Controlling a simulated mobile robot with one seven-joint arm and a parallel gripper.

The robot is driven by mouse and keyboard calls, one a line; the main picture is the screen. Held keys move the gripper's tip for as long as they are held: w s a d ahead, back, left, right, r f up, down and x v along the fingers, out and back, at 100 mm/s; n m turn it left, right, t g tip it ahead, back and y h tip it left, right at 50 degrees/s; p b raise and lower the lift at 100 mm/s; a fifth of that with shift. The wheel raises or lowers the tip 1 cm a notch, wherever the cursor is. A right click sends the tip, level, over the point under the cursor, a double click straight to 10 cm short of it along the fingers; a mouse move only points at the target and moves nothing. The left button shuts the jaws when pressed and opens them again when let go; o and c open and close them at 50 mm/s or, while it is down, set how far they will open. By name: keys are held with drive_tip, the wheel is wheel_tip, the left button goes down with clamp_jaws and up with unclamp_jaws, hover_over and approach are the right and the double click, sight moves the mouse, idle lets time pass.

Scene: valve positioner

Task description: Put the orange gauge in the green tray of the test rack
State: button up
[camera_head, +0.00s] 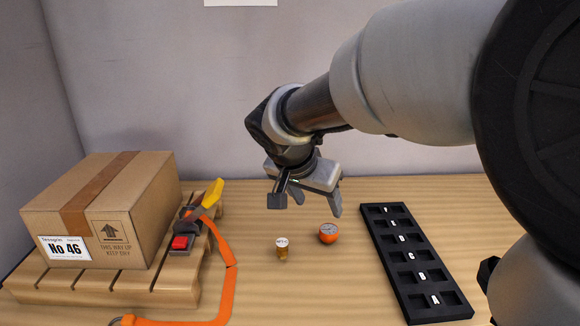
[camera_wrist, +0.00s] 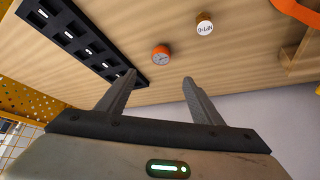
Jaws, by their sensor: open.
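The orange gauge (camera_head: 328,233) stands on the wooden table, its round grey dial facing up. It also shows in the wrist view (camera_wrist: 161,53), beyond my fingertips and between their lines. My gripper (camera_head: 308,204) is open and empty, above and behind the gauge in the head view, not touching it. Its two fingers spread apart in the wrist view (camera_wrist: 160,85). I see no green tray in either view.
A small brass-coloured piece with a white labelled top (camera_head: 282,248) stands just left of the gauge. A cardboard box (camera_head: 105,210) sits on a wooden pallet (camera_head: 100,285) at left, with an orange strap (camera_head: 228,285) and a red-buttoned ratchet (camera_head: 182,243). Table between is clear.

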drive_tip(key=b, duration=0.2)
approach(329, 229)
drive_tip(key=x, duration=0.5)
drive_tip(key=shift+s+d, duration=0.15)
drive_tip(key=b+x, duration=0.1)
drive_tip(key=x, duration=0.4)
drive_tip(key=shift+f, duration=0.1)
drive_tip(key=c, duration=1.3)
